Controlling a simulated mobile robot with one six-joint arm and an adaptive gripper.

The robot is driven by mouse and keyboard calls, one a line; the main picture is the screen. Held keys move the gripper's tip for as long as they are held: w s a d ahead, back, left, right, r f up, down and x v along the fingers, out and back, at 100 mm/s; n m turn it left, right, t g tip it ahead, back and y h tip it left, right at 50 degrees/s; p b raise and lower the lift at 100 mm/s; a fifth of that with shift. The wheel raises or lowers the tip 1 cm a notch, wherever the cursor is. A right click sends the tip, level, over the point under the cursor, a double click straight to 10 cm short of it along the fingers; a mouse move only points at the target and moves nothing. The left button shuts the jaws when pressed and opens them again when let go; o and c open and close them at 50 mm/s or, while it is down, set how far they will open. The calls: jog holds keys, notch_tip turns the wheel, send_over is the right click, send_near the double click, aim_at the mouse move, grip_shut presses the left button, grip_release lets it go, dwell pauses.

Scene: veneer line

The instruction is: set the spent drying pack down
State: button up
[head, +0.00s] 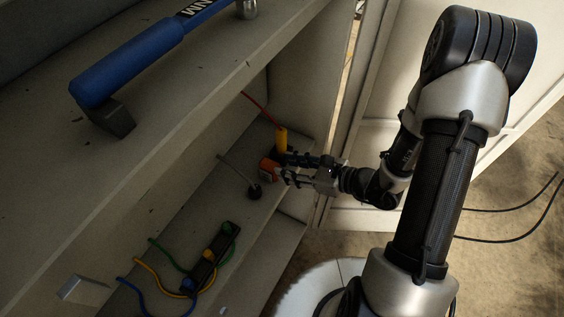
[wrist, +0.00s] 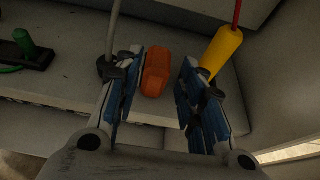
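The spent drying pack is likely the small orange block (head: 268,168), which sits on the lower shelf (head: 205,176) inside the cabinet. In the wrist view the orange block (wrist: 155,74) lies between the fingertips of my gripper (wrist: 162,66). It is close to the left finger, and whether they touch is unclear. A narrow gap shows between the block and the right finger. My gripper (head: 283,170) reaches into the cabinet from the right, with its fingers spread around the block. The block's underside is hidden.
A yellow handle (head: 281,139) with a red cord stands close behind my gripper. A black round plug (head: 255,191) on a grey cord is close in front. A black strip (head: 205,268) with coloured plugs lies nearer. A blue-handled tool (head: 140,62) lies on the upper shelf.

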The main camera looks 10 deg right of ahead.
jog(key=s+a+r+n+g+h, duration=0.1)
jog(key=s+a+r+n+g, duration=0.25)
jog(key=s+r+n, duration=0.3)
jog(key=s+a+r+n+g, duration=0.3)
jog(key=s+r+n+g, duration=0.15)
jog(key=r+n, duration=0.3)
jog(key=s+d+r+n+t+h, duration=0.4)
jog(key=s+d+r+n+h, duration=0.3)
jog(key=d+n, duration=0.4)
jog(key=r+h, duration=0.1)
jog(key=h, duration=0.1)
jog(key=shift+s+d+r+n+h, duration=0.15)
jog(key=shift+r+n+h, duration=0.15)
jog(key=shift+r+h, duration=0.1)
jog(key=shift+f, duration=0.15)
jog(key=shift+f, duration=0.1)
dwell(0.3)
